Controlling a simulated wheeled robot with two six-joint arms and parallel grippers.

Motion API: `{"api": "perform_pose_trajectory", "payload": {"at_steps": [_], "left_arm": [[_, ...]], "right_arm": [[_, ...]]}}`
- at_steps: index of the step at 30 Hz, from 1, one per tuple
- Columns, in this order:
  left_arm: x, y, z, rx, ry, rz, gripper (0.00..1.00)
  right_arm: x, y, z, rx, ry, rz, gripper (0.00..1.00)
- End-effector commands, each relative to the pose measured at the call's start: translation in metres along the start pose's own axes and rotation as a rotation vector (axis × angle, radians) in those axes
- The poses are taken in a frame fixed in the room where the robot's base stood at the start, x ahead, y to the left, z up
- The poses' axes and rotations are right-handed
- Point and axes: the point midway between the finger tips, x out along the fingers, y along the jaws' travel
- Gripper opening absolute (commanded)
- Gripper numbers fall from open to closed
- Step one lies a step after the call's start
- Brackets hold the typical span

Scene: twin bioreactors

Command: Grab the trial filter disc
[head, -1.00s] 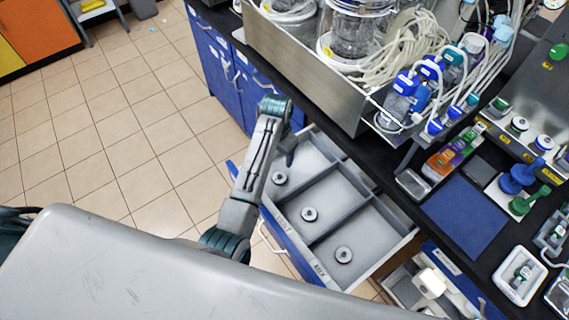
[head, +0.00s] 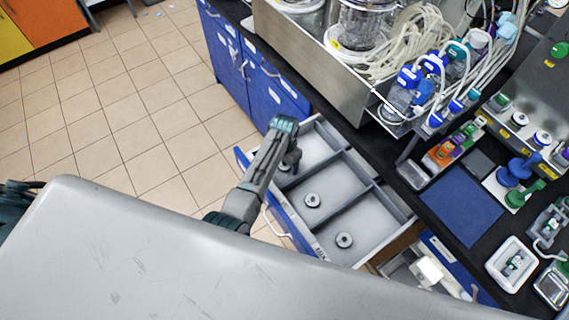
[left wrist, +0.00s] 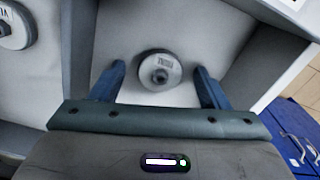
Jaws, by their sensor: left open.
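In the left wrist view a round grey filter disc (left wrist: 160,70) with a raised centre hub lies flat in a drawer compartment. Its small dark label appears upside down and is hard to read. My left gripper (left wrist: 159,73) is open, with its two blue fingers on either side of the disc in the picture and nothing held. In the head view the gripper (head: 291,160) hangs over the left compartment of the open drawer (head: 345,265) and partly hides the disc there. Two similar discs lie in the middle compartment (head: 312,200) and the right compartment (head: 344,240). My right gripper is out of view.
Low grey dividers (head: 330,226) separate the compartments. The black bench (head: 415,205) stands above the drawer, with a steel bioreactor tray (head: 310,60), a blue mat (head: 461,210) and several bottles. A second open drawer (head: 405,280) is at the right.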

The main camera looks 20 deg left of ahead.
Motion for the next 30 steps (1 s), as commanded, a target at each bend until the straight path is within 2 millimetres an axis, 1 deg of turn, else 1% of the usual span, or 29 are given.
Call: {"api": "perform_pose_trajectory", "payload": {"at_steps": [5, 8, 12, 13, 23, 26, 30], "left_arm": [[0.0, 0.0, 0.0, 0.0, 0.0, 0.0, 0.69], [0.0, 0.0, 0.0, 0.0, 0.0, 0.0, 0.52], [0.0, 0.0, 0.0, 0.0, 0.0, 0.0, 0.24], [0.0, 0.0, 0.0, 0.0, 0.0, 0.0, 0.22], [-0.003, 0.0, -0.001, 0.0, 0.001, 0.0, 0.22], [-0.009, 0.0, -0.001, 0.0, 0.002, 0.0, 0.22], [-0.027, 0.0, -0.001, 0.0, 0.004, 0.0, 0.22]], "right_arm": [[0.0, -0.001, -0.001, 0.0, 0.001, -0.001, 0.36], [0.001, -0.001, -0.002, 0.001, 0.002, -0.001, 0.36], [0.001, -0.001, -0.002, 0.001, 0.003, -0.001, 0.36], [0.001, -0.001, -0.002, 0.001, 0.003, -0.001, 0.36], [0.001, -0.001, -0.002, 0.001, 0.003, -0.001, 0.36], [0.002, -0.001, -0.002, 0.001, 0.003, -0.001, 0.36], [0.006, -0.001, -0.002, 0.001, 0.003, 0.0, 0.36]]}}
